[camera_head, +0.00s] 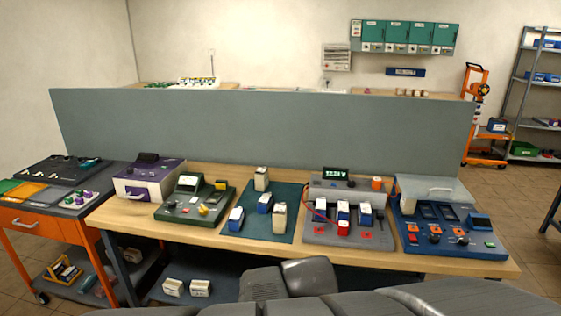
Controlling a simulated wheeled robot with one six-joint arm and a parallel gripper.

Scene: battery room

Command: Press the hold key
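A grey meter (347,188) with a lit green display (336,173) stands at the back of the workbench, above a grey tray (310,232) of white-and-blue cells. A green device (175,208) with a small screen and several coloured buttons is at the left. A blue console (455,240) with dark screens, orange-marked knobs and small coloured buttons is at the right. The key labels are too small to read, so I cannot tell which key is hold. Grey links of my own arm show at the bottom edge. My gripper is not in view.
A purple-and-white box (150,190) stands at the bench's left end. Loose cells stand on a dark green mat (287,195). A grey partition (250,125) closes off the bench's back. An orange cart (35,225) adjoins at left. Open floor shows at right.

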